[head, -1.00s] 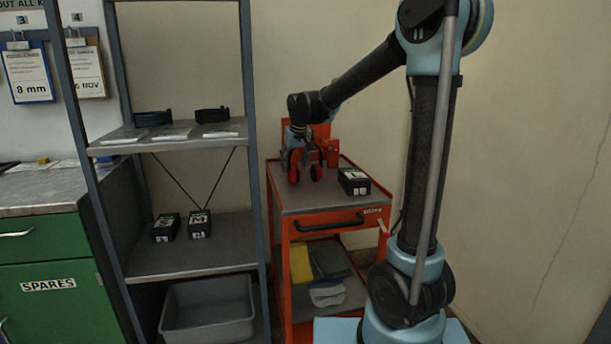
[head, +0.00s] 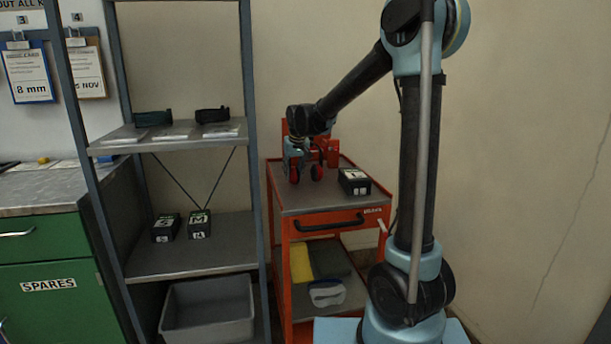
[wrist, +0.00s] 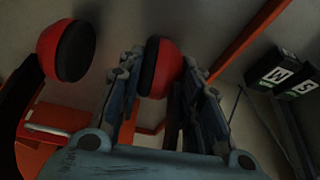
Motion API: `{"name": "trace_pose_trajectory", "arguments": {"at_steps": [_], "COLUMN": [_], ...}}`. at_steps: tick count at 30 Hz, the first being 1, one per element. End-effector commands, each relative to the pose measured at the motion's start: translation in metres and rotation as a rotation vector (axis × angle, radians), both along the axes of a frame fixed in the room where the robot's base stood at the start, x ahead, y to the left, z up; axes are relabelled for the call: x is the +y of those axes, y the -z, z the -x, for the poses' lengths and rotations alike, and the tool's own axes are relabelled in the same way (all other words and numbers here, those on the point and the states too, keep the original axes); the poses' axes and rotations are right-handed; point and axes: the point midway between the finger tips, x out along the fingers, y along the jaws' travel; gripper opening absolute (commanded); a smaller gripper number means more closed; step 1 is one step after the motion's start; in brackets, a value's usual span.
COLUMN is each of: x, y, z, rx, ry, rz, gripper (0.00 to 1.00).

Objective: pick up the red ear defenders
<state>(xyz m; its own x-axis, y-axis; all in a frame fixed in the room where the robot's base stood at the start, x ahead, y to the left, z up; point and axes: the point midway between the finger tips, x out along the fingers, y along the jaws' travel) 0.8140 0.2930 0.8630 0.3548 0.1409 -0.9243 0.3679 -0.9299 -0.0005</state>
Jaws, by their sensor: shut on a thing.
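The red ear defenders (head: 316,172) are at the top of the orange trolley (head: 318,205), near its back. In the wrist view one red cup with a black cushion (wrist: 164,66) sits between the fingers of my gripper (wrist: 160,75). The other red cup (wrist: 66,50) hangs free to the left of the fingers. My gripper (head: 297,160) is shut on the ear defenders. In the head view the fingers partly hide them, and I cannot tell whether they touch the trolley top.
A black labelled box (head: 354,181) stands on the trolley, right of the ear defenders. A grey shelf unit (head: 190,262) stands close on the left, with more black boxes (head: 199,224) and a grey bin (head: 207,312). A wall is behind and to the right.

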Motion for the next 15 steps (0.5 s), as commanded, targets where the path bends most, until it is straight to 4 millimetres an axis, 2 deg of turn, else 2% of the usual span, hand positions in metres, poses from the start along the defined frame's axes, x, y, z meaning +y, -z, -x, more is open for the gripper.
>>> {"name": "trace_pose_trajectory", "arguments": {"at_steps": [8, 11, 15], "x": [0.000, 0.000, 0.000], "y": [-0.004, -0.013, -0.035], "z": [0.000, 0.000, 0.000], "rx": [0.000, 0.000, 0.000], "ry": [0.000, 0.000, 0.000], "rz": [0.000, 0.000, 0.000], "gripper": [0.02, 0.02, 0.02]}}
